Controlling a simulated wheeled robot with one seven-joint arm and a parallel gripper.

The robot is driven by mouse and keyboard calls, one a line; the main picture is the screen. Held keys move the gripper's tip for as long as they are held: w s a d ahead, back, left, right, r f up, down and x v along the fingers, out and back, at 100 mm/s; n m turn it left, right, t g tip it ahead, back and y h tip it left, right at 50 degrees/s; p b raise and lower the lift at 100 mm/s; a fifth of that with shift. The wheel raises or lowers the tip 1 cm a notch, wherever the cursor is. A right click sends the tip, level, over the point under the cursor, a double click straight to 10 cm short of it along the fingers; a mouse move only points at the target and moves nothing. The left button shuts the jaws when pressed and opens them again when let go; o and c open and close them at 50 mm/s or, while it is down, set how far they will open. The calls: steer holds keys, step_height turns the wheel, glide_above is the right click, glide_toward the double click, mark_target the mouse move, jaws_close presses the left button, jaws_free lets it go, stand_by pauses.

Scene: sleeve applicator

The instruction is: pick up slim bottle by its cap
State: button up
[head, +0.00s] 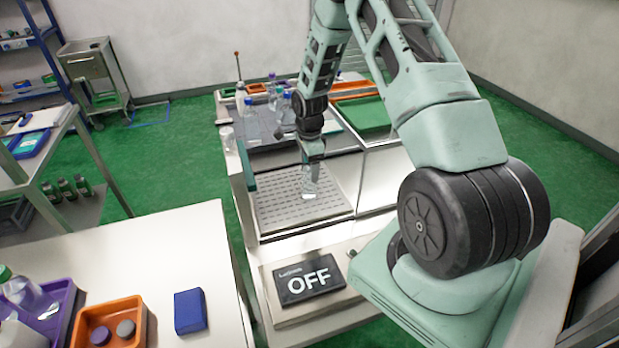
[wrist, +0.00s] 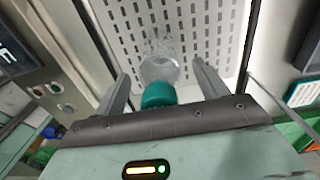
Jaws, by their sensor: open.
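The slim bottle (wrist: 160,68) is clear with a teal cap (wrist: 158,95). It stands on a grey slotted plate (head: 270,218), which also shows in the wrist view (wrist: 205,35). In the head view the bottle (head: 310,188) shows small and pale under my gripper (head: 312,168). In the wrist view my gripper (wrist: 160,85) is open, with one finger to the left and one to the right of the cap. There are gaps on both sides, and I see no contact. The arm points down from above.
A dark sign reading OFF (head: 308,279) lies in front of the slotted plate. A white table (head: 170,245) at left holds an orange tray (head: 137,312) and a blue box (head: 190,311).

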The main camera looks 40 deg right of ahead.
jaws_close()
steer(key=shift+r, duration=0.1)
